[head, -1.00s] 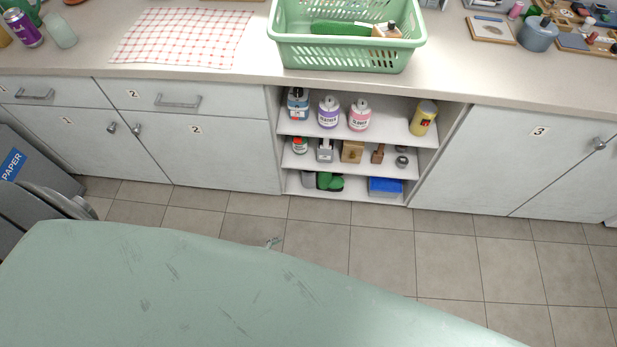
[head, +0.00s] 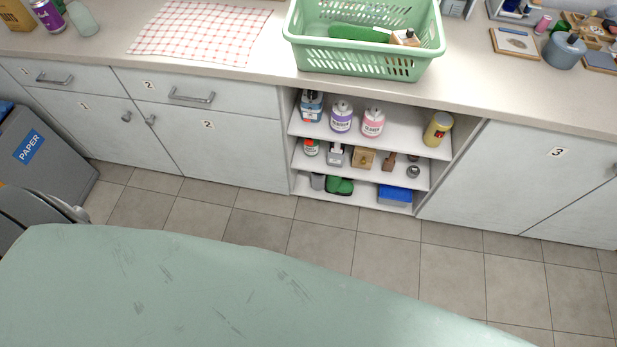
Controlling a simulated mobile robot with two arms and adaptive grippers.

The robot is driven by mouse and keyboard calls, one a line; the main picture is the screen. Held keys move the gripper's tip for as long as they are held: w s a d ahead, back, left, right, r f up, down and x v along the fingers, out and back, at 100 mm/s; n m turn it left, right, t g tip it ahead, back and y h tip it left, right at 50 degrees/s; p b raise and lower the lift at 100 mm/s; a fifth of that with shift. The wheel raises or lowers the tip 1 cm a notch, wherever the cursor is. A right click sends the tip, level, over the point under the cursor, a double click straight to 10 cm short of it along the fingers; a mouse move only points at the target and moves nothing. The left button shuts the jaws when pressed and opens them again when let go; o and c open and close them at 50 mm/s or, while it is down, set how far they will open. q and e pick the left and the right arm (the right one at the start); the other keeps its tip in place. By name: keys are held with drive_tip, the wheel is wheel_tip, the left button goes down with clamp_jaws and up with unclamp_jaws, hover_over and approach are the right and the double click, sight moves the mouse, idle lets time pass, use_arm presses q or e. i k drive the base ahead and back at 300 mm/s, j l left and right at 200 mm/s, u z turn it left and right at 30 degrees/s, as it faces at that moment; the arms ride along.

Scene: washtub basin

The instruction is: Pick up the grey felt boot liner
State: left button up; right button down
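A small grey thing (head: 317,181) stands at the left end of the bottom shelf in the open cabinet bay. It may be the grey felt boot liner, but it is too small to tell. A dark green item (head: 340,186) is right beside it and a blue box (head: 394,194) is further right on that shelf. Neither of my grippers shows in the head view.
The open shelves (head: 445,150) hold several bottles and small tools, between closed grey cabinets. A green basket (head: 365,60) and a checked cloth (head: 205,32) are on the counter. A paper bin (head: 60,165) stands at left. Tiled floor (head: 330,225) before the shelves is clear.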

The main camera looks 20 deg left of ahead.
sight(317, 180)
drive_tip(key=i+l+u, duration=0.15)
drive_tip(key=u, duration=0.25)
drive_tip(key=l+u, duration=0.4)
drive_tip(key=i, duration=0.05)
